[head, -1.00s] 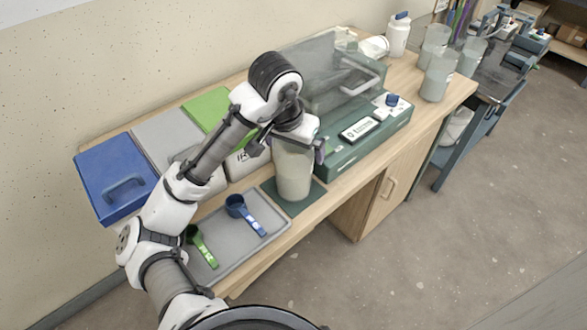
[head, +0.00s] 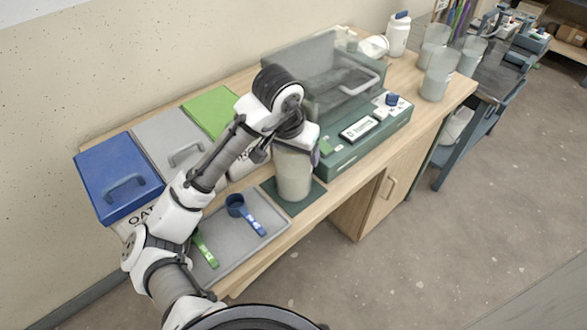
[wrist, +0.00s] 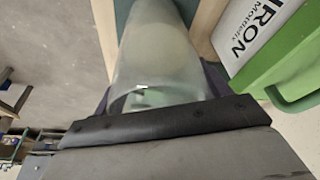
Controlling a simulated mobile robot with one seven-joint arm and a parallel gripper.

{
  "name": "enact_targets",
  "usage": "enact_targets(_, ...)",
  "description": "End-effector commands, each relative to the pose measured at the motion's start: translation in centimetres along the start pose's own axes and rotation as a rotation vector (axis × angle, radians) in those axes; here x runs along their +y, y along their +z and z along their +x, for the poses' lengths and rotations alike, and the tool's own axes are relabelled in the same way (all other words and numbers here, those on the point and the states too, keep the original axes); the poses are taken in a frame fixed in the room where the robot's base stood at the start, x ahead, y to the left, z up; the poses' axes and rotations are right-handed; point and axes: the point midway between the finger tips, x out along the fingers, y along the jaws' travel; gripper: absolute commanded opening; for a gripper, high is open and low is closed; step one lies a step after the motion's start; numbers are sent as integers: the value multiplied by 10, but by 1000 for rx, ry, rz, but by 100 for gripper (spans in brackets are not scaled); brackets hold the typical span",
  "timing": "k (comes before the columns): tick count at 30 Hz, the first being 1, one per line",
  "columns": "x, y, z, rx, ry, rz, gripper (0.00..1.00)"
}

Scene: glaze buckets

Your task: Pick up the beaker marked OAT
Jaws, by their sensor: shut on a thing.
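A clear beaker (head: 294,177) with pale contents stands upright on a dark green mat (head: 268,189) near the front edge of the bench. My gripper (head: 294,145) is over its top and shut on it. In the wrist view the beaker (wrist: 158,50) lies between the dark jaws (wrist: 163,106), its rim close to the gripper. I see no marking on the side of the beaker that shows. The letters OAT are partly visible on the blue-lidded bin (head: 118,178) at the left.
A grey tray (head: 232,238) with a blue scoop (head: 243,212) and a green scoop (head: 204,250) lies left of the beaker. A green-grey machine (head: 365,135) stands close on the right. Several beakers (head: 438,75) stand at the far right end. A green-lidded bin (head: 210,110) is behind.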

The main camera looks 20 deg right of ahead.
Motion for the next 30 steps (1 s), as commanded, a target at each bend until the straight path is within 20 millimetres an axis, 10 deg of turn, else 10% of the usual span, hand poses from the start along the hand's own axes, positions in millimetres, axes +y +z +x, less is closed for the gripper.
enact_targets(4,0,0,-1,2,-1,0,14)
enact_targets(30,-1,-13,-40,3,-5,0,14)
